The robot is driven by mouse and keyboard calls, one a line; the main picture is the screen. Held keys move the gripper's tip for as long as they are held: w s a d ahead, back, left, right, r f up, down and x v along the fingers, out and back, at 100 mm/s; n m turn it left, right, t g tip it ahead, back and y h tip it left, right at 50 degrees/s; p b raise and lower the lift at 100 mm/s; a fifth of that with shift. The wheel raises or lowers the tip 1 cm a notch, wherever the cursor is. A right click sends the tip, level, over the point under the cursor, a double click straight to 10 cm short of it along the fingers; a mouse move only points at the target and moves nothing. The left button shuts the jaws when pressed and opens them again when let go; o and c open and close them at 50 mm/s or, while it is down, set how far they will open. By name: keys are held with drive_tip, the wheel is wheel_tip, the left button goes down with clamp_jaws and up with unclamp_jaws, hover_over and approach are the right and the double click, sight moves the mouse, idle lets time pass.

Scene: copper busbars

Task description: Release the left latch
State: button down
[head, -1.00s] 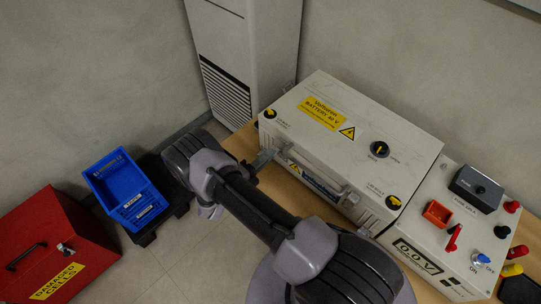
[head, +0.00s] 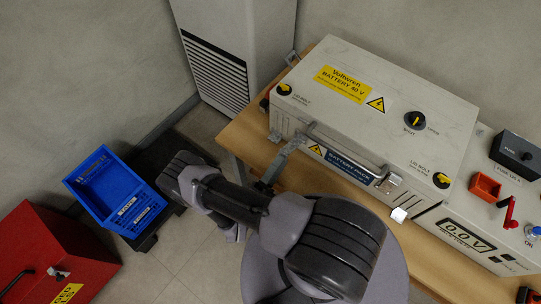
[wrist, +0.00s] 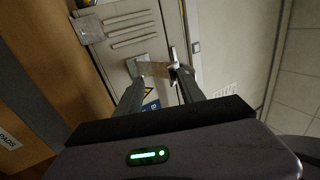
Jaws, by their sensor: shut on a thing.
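The battery pack (head: 350,95) is a pale box with a yellow label on its lid. The left latch (wrist: 157,69) is a small tan-grey metal piece on its front, beside the warning triangle. My gripper (head: 286,152) reaches the box's front left, and in the wrist view its two fingers (wrist: 160,72) are shut on the latch. The fingers hide part of the latch, and its exact angle is unclear. The right latch (head: 389,181) is at the front right, with a pale tab sticking out below it.
The carry handle (head: 345,148) runs along the front, close to my fingers. The lid knob (head: 415,120) and lid bolts are on top. A control unit (head: 475,235) stands right of the pack. A blue crate (head: 118,195) and a red box (head: 45,250) are at lower left.

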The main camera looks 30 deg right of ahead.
drive_tip(key=shift+d+f+n+t+h, duration=0.15)
drive_tip(key=shift+f+t+h, duration=0.1)
drive_tip(key=shift+f, duration=0.2)
drive_tip(key=shift+d+f+n+t+h, duration=0.15)
drive_tip(key=shift+f+h, duration=0.1)
drive_tip(key=shift+f, duration=0.2)
drive_tip(key=shift+a, duration=0.1)
drive_tip(key=shift+w, duration=0.1)
idle(0.3)
